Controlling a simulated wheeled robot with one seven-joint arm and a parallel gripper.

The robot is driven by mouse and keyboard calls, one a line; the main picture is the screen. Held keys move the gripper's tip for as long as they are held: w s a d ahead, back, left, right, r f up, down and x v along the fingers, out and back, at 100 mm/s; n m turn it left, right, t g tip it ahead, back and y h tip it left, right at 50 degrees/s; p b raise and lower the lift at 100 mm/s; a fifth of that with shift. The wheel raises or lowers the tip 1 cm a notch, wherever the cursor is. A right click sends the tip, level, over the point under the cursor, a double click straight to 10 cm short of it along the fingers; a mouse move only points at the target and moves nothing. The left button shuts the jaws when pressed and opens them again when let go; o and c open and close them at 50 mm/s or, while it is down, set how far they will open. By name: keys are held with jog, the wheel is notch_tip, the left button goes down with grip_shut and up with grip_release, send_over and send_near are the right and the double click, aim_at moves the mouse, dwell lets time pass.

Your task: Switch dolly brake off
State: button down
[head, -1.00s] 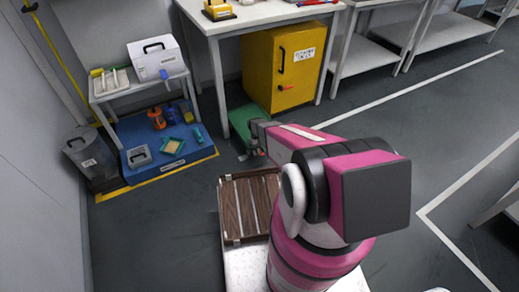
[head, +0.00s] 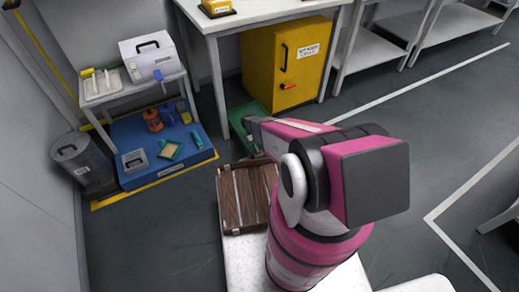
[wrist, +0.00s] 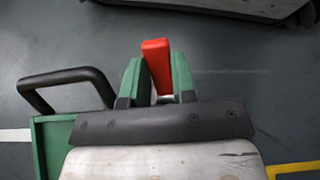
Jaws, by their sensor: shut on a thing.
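In the wrist view a red lever (wrist: 157,62) stands between two upright green finger pads. My gripper (wrist: 157,78) is shut on this lever, with a pad on each side of it. The lever's lower end is hidden behind the dark bolted bar. A green body (wrist: 52,140), seemingly the dolly, and a black loop handle (wrist: 62,85) show at the left of the wrist view. In the head view a green part (head: 240,117) is on the floor in front of the yellow cabinet, and my gripper (head: 254,147) is low beside it. The lever cannot be made out there.
The yellow cabinet (head: 284,68) stands under a white table (head: 265,18). A blue platform (head: 200,157) with several small items is at the left, below a small shelf (head: 135,90). A brown slatted crate (head: 228,208) is near my base. The grey floor at right is open.

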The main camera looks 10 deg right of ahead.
dwell(0.3)
jog(key=c, duration=0.9)
grip_release()
